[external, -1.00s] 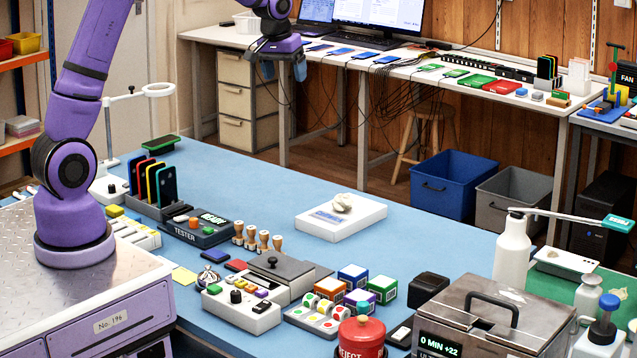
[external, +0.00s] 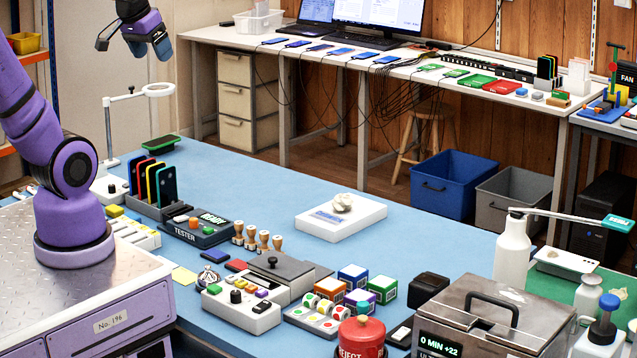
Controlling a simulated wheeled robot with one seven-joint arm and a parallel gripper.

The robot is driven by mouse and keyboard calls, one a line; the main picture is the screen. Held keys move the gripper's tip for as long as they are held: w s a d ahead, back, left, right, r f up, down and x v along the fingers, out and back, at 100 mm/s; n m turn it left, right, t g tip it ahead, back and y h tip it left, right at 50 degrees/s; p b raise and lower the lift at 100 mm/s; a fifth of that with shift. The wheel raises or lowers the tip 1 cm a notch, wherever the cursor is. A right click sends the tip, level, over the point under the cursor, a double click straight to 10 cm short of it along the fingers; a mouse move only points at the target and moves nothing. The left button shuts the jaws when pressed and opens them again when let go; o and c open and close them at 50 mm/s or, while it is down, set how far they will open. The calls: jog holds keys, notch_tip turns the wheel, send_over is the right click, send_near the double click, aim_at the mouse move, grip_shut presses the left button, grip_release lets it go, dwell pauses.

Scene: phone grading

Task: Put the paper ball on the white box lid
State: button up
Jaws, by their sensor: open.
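The crumpled off-white paper ball (external: 342,202) rests on top of the white box lid (external: 365,220), near its back middle. The lid lies flat on the blue table, right of the stamps, with a dark bluish print on its front left. My gripper (external: 133,48) is open and empty, raised high at the upper left, well away from the ball and lid. Nothing is between its fingers.
The blue table (external: 240,175) is clear around the lid. Phones in a rack (external: 152,184), a tester (external: 203,230) and wooden stamps (external: 258,238) stand to its left. Small coloured boxes (external: 368,285) and a metal cleaner box (external: 490,315) stand in front. A ring lamp (external: 158,90) rises below my gripper.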

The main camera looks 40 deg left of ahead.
jog(key=s, duration=0.1)
jog(key=s+f, duration=0.1)
jog(key=s, duration=0.1)
jog(key=s+f, duration=0.1)
jog(key=s, duration=0.1)
jog(key=shift+s+a, duration=0.2)
jog(key=shift+s, duration=0.05)
dwell(0.9)
